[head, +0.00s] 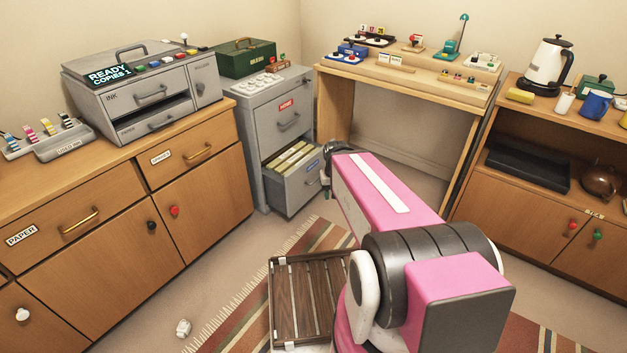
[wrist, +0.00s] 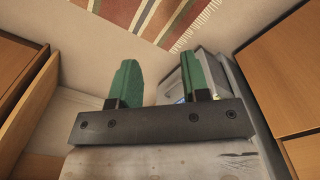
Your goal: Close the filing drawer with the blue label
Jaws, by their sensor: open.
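The grey filing cabinet (head: 262,140) stands in the corner, left of the desk. Its lower drawer (head: 302,190) is pulled out and shows several yellowish folders inside. A small blue label (head: 313,164) sits on that drawer's front, beside its handle. The upper drawer, with a red label (head: 286,105), is shut. My gripper (wrist: 163,82) has its two green fingers apart with nothing between them. In the head view it is mostly hidden behind my pink arm, just right of the open drawer's front. In the wrist view part of the grey drawer (wrist: 221,72) shows behind the right finger; contact cannot be told.
A wooden desk (head: 410,80) stands right of the cabinet, with open space under it. A wooden sideboard (head: 110,200) with a grey copier (head: 145,90) lines the left. A slatted wooden stand (head: 305,300) and striped rug (head: 245,290) lie in front.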

